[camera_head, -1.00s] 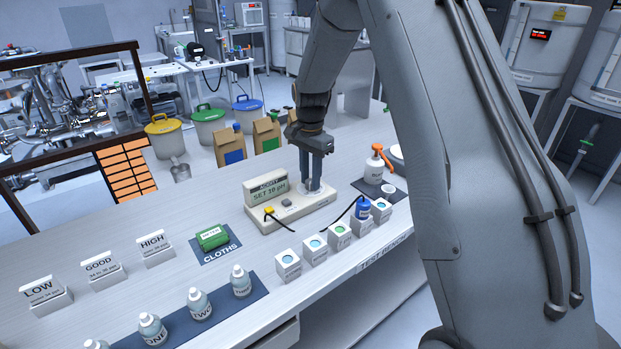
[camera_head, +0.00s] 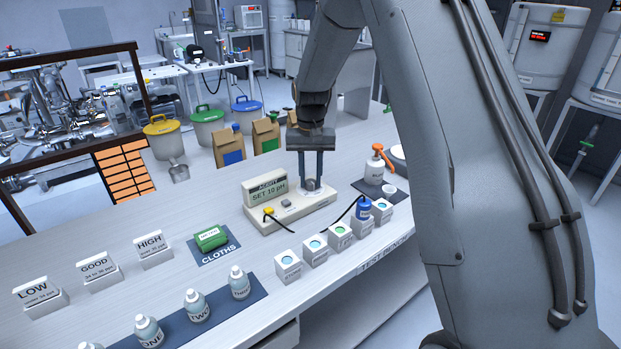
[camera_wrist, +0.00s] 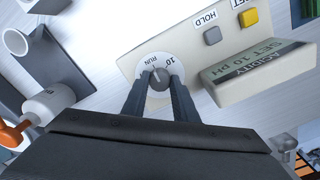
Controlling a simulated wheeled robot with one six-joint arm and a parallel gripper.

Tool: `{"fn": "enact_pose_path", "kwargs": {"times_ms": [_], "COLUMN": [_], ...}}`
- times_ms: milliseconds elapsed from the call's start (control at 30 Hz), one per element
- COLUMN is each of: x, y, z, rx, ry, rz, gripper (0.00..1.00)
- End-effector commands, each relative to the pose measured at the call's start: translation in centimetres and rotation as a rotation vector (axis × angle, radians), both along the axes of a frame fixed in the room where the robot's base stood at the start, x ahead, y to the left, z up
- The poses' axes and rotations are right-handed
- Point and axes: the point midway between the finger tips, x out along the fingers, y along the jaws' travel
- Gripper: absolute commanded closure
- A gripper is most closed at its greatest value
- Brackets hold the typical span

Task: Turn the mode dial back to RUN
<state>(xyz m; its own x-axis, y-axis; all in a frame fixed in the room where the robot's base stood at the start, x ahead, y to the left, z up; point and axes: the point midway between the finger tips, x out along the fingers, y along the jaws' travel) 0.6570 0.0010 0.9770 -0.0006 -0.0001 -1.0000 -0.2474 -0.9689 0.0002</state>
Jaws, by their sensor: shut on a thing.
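The mode dial (camera_wrist: 160,77) is a small grey knob on a white disc marked RUN and 10, on the cream acidity meter (camera_head: 292,213). In the wrist view its light pointer mark appears to lie toward RUN. The meter's display (camera_head: 267,190) reads ACIDITY, SET 10 pH. My gripper (camera_head: 311,184) points down over the dial end of the meter. Its two fingers are shut on the dial knob, one on each side; the fingertips also show in the wrist view (camera_wrist: 159,84). The far side of the knob is partly hidden.
On the meter are a grey HOLD button (camera_wrist: 212,36) and a yellow button (camera_wrist: 249,18). A spray bottle (camera_head: 376,168) with an orange head stands right of the meter.

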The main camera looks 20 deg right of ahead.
Motion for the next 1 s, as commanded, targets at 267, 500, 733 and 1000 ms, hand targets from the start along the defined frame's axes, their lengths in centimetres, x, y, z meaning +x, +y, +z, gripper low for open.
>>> {"fn": "enact_pose_path", "kwargs": {"times_ms": [267, 500, 733, 1000], "x": [0.02, 0.02, 0.02, 0.01], "y": [-0.06, -0.07, -0.07, -0.03], "z": [0.13, 0.13, 0.12, 0.05], "rx": [0.000, 0.000, 0.000, 0.000], "ry": [-0.001, -0.001, -0.001, -0.001], "rz": [0.050, 0.053, 0.053, 0.053], "gripper": [0.96, 0.96, 0.60, 0.55]}}
